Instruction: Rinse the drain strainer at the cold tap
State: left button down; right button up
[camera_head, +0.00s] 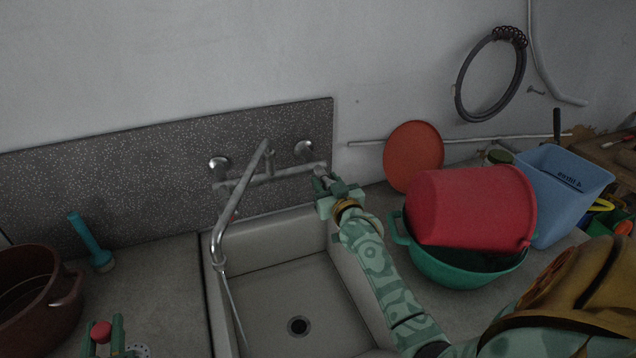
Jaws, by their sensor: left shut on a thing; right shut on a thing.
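My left gripper (103,336) is at the bottom left edge, over the counter left of the sink. Its green fingers are shut on a round red knob (101,331). A pale perforated disc, the drain strainer (139,351), shows beside the right finger, cut off by the frame; the join between knob and disc is hidden. My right gripper (326,182) is shut on the right end of the wall tap (288,172), hiding most of the handle there. The spout (226,225) hangs over the sink's left side. A thin grey line, apparently water, falls from it into the sink.
The sink (285,285) is empty, with an open round drain (298,326). A brown pot (35,310) and blue-handled brush (90,240) stand left. On the right are a red tub (470,205) in a green basin (450,267), a red lid (413,155) and a blue bin (565,190).

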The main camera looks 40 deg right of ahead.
aim_at(99, 329)
pick_arm(q)
notch_tip(99, 329, up, 4)
jog(key=p, duration=0.3)
pick_arm(e)
jog(key=m, duration=0.2)
jog(key=shift+r+m, duration=0.25)
jog(key=shift+m, duration=0.05)
pick_arm(q)
jog(key=shift+r+p, duration=0.15)
jog(key=shift+p, duration=0.2)
pick_arm(e)
jog(key=shift+f+m, duration=0.1)
jog(key=shift+m, duration=0.3)
pick_arm(q)
jog(key=shift+f, duration=0.25)
pick_arm(e)
jog(key=shift+f, duration=0.15)
jog(key=o, duration=1)
pick_arm(q)
jog(key=shift+r, duration=0.45)
pick_arm(e)
jog(key=v, duration=1.2)
